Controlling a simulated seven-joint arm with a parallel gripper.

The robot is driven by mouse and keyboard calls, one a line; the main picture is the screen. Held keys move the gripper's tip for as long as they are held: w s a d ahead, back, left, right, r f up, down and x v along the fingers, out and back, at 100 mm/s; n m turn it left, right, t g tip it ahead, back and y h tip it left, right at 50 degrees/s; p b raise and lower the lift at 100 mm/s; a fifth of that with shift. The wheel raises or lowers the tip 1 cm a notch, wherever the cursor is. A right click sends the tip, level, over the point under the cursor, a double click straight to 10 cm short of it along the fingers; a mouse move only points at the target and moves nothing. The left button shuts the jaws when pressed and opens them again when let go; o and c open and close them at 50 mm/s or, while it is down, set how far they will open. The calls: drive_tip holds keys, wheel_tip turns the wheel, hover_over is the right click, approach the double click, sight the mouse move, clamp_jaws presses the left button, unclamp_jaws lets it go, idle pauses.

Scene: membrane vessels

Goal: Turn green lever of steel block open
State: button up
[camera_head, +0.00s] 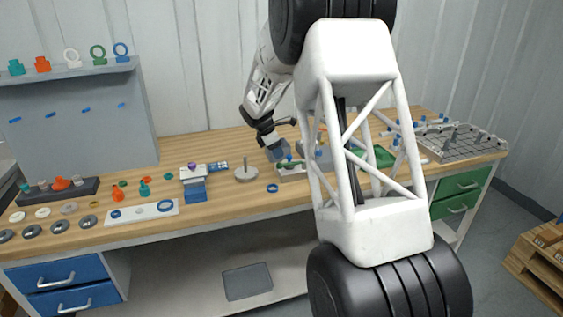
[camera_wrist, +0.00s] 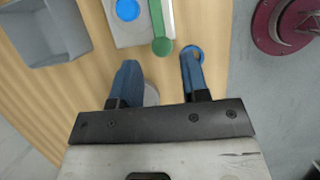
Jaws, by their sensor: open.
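The steel block (camera_wrist: 128,35) stands at the top of the wrist view with a round blue cap on it. Its green lever (camera_wrist: 160,27) runs along the block's right side and ends in a rounded tip pointing toward my gripper. In the head view the block (camera_head: 291,177) and lever (camera_head: 291,163) sit near the bench's front edge, partly hidden by my arm. My gripper (camera_wrist: 160,60) is open and empty, its blue fingers spread on either side of the lever tip's line. The tip is just beyond the fingertips; I see no contact.
A blue ring (camera_head: 272,188) lies in front of the block, partly behind the right finger in the wrist view. A grey disc (camera_head: 245,175) with a knob stands left of the block. A grey bin (camera_wrist: 45,32) is at the wrist view's upper left.

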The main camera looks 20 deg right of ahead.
sight(283, 164)
drive_tip(key=shift+x, duration=2.75)
clamp_jaws()
